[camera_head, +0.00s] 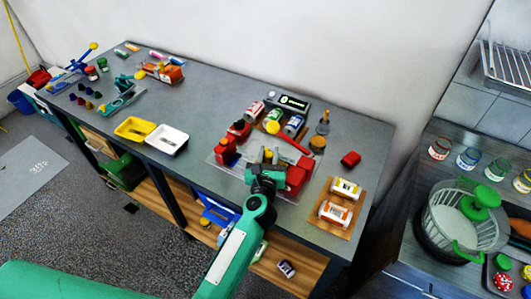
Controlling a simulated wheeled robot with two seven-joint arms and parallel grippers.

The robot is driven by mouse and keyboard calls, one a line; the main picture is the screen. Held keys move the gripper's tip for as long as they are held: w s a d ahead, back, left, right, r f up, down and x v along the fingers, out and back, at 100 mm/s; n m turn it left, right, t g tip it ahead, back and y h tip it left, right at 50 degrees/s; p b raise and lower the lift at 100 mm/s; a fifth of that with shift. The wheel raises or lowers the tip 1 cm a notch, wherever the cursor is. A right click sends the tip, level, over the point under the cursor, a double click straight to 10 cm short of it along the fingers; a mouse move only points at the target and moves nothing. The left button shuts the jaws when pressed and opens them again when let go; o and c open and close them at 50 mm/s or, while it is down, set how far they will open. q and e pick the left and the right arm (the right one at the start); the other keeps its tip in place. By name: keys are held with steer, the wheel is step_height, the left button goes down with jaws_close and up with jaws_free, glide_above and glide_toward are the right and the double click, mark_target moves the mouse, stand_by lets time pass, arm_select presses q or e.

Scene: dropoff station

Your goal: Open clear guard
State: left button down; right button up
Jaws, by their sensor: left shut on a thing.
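A red fixture with a red block on the left (226,150) and a larger red block on the right (297,176) stands near the front edge of the grey table (205,95). The clear guard (238,173) shows only as a faint see-through area at the fixture's front; its outline and angle are hard to make out. My left gripper (268,172) reaches in from below between the red blocks. It is shut at the guard's front; the dark wrist hides the contact. My right gripper is not in view.
Several cans (294,125) and a dark display (290,102) stand behind the fixture. A wooden board (335,211) with white containers lies right of it. White (167,140) and yellow (134,130) trays lie left. A lower shelf (290,258) runs beneath.

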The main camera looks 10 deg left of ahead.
arm_select(q)
steer(key=c, duration=1.2)
jaws_free()
steer(key=shift+o, duration=0.2)
steer(key=shift+s, duration=0.15)
steer(key=s+b, duration=0.3)
steer(key=s, duration=1)
steer(key=shift+s+d, duration=0.25)
